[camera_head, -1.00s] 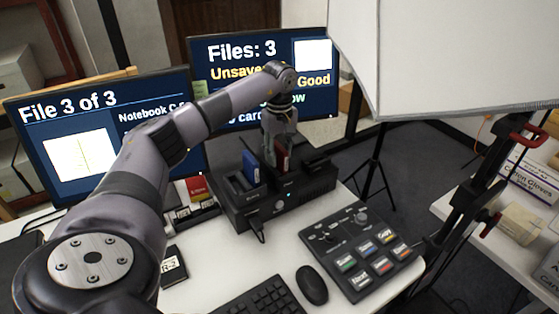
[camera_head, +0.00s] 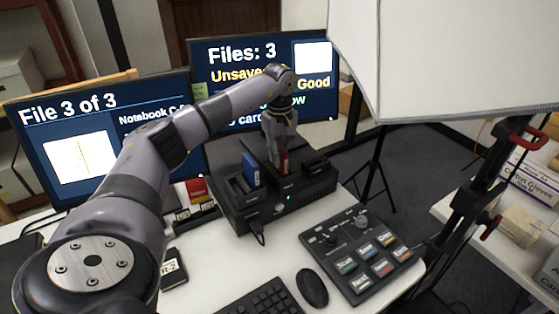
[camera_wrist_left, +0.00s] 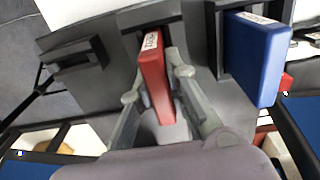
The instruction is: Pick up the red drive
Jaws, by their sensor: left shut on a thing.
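The red drive (camera_head: 283,161) stands upright at a slot of the black dock (camera_head: 312,187) on the desk. My left gripper (camera_head: 275,150) reaches down from above and is shut on it. In the left wrist view the red drive (camera_wrist_left: 154,78) lies between the two grey fingers of the left gripper (camera_wrist_left: 157,85), and its labelled end is at the slot. I cannot tell how deep it sits in the slot. A blue drive (camera_head: 250,170) stands in the neighbouring slot, also seen in the left wrist view (camera_wrist_left: 257,55). My right gripper is not in view.
Two monitors (camera_head: 62,125) (camera_head: 230,55) stand behind the dock. A button panel (camera_head: 362,250), a mouse (camera_head: 311,286) and a keyboard (camera_head: 262,300) are in front. A holder with a red item (camera_head: 197,189) stands left of the dock. A white panel (camera_head: 440,60) hangs at the right.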

